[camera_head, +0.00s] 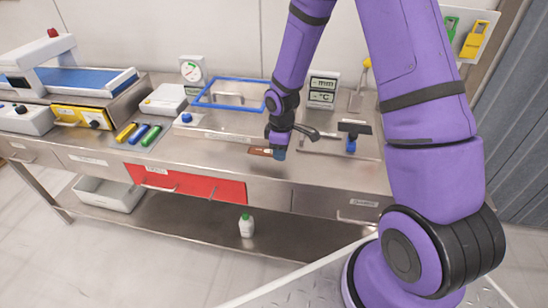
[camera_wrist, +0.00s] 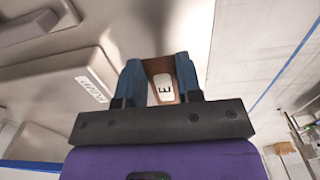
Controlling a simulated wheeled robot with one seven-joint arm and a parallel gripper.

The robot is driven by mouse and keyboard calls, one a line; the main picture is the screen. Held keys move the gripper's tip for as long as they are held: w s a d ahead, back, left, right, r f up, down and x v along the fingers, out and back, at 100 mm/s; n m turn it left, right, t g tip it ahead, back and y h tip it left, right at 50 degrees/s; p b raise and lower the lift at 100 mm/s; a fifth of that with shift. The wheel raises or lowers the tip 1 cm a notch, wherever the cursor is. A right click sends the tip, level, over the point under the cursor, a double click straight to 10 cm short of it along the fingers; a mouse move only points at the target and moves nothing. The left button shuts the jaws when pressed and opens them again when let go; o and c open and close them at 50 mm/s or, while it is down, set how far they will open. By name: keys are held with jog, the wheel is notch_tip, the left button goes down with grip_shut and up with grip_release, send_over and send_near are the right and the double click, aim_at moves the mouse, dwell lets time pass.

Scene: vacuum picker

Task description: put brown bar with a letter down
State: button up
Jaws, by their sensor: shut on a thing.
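The brown bar (camera_head: 261,152) is at the front part of the metal counter (camera_head: 215,153) in the head view. In the wrist view the brown bar (camera_wrist: 162,68) sits between the two blue fingers and bears a white label with a letter that looks like an E. My gripper (camera_head: 279,152), also in the wrist view (camera_wrist: 160,75), is shut on the bar. The bar is close above or on the counter surface; I cannot tell whether it touches. Part of the bar is hidden by the fingers.
A blue-framed tray (camera_head: 230,94) lies behind my gripper. A black-headed tool (camera_head: 354,129) stands to the right. Yellow, blue and green cylinders (camera_head: 138,134) lie to the left. A red drawer (camera_head: 190,184) is below the counter edge. Bare counter lies left of the bar.

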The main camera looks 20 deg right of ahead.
aim_at(274, 164)
jog(key=shift+w+a, duration=0.55)
jog(key=shift+a, duration=0.15)
jog(key=shift+w+a+f, duration=0.15)
jog(key=shift+f, duration=1.7)
jog(key=shift+f, duration=0.1)
jog(key=o, duration=1)
